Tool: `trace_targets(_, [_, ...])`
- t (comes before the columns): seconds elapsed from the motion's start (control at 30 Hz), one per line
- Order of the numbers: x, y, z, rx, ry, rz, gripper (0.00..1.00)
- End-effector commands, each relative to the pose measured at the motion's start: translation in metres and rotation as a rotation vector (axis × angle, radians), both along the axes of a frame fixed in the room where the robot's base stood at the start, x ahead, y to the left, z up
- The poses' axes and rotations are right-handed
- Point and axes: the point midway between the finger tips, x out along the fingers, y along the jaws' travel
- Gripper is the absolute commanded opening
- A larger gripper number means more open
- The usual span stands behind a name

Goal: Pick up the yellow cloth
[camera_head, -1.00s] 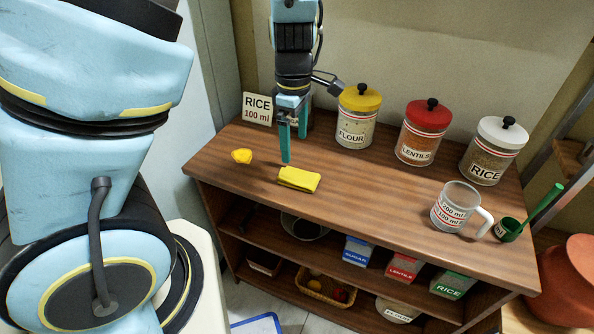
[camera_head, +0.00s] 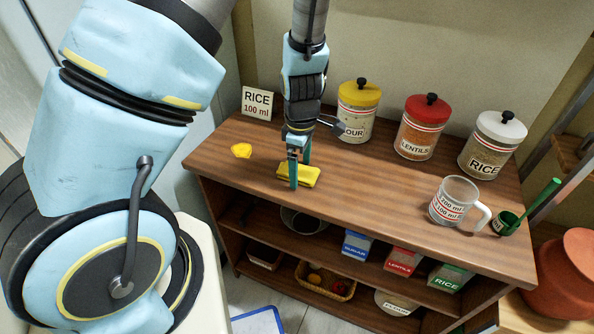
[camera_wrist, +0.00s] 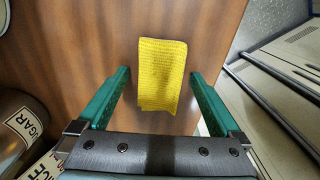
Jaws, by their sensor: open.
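The yellow cloth (camera_head: 309,177) lies folded flat near the front edge of the wooden counter. It also shows in the wrist view (camera_wrist: 162,75), ahead of and between my two green fingers. My gripper (camera_head: 298,180) is open, pointing down over the left part of the cloth. In the wrist view the fingers (camera_wrist: 160,82) stand one on each side of the cloth, apart from it. Whether the fingertips reach the counter I cannot tell.
A yellow lump (camera_head: 241,151) lies left of the cloth. A RICE 100 ml card (camera_head: 257,104) and flour (camera_head: 357,112), lentils (camera_head: 422,128) and rice (camera_head: 490,146) jars stand behind. Counter between cloth and cup is clear.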

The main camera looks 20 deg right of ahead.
Motion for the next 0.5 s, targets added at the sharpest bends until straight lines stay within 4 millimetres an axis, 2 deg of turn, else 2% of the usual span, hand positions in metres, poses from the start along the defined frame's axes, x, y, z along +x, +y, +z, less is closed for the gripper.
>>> trace_targets(0.27, [0.0003,-0.0003,-0.0027,-0.001,-0.001,0.000,0.99])
trace_targets(0.5, [0.0003,-0.0003,-0.0026,-0.001,-0.001,0.000,0.72])
